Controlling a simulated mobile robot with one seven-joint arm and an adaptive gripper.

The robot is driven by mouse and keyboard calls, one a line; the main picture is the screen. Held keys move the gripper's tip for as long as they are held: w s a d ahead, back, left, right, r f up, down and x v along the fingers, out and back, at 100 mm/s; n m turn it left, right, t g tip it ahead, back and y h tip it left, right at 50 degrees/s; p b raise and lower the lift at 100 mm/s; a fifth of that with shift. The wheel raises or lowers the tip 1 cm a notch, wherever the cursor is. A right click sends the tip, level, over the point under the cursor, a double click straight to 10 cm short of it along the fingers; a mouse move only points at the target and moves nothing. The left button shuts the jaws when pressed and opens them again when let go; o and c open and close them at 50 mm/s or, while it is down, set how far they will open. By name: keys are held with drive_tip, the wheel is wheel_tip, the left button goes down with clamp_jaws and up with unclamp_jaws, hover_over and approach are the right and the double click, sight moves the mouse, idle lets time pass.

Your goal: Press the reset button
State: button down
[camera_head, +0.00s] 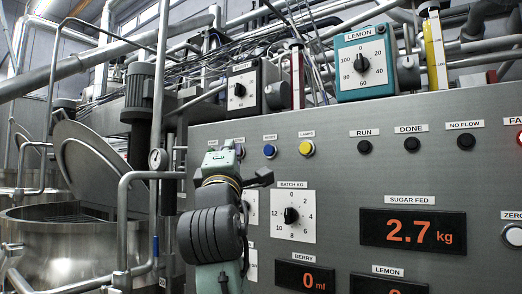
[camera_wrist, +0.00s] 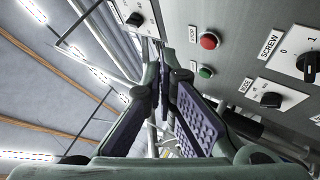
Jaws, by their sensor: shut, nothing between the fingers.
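The reset button is a blue round button (camera_head: 270,151) under a small label in the upper left part of the grey panel in the head view. I do not make it out in the wrist view. My gripper (camera_head: 222,152) is in front of the panel, to the left of the blue button in the picture. Its fingers point away from the head camera and are largely hidden by my wrist. In the wrist view my gripper (camera_wrist: 162,67) shows its fingers brought together at the tips, with nothing between them. I cannot tell how far the tips are from the panel.
A yellow lamps button (camera_head: 306,148) sits right of the blue one. A batch dial (camera_head: 291,216) is below. The wrist view shows a red button (camera_wrist: 209,41), a green button (camera_wrist: 206,72) and a screw knob (camera_wrist: 309,66). A steel vessel (camera_head: 70,245) and pipes stand left.

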sight(269, 150)
drive_tip(key=shift+d+r, duration=0.1)
drive_tip(key=shift+d, duration=0.1)
drive_tip(key=shift+w+d+p, duration=0.2)
drive_tip(key=shift+w+d, duration=0.65)
drive_tip(key=shift+w, duration=0.35)
drive_tip(key=shift+w+d+p, duration=0.25)
drive_tip(key=shift+w+d, duration=0.6)
drive_tip(key=shift+w, duration=0.3)
drive_tip(key=shift+w+d+p, duration=0.2)
drive_tip(key=shift+w+d, duration=0.65)
drive_tip(key=shift+w, duration=0.35)
drive_tip(key=shift+w+d, duration=0.25)
drive_tip(key=shift+w, duration=0.1)
drive_tip(key=shift+w+d, duration=0.25)
drive_tip(key=shift+w, duration=0.1)
drive_tip(key=shift+s, duration=0.1)
drive_tip(key=shift+s+a, duration=0.45)
drive_tip(key=shift+s, duration=0.15)
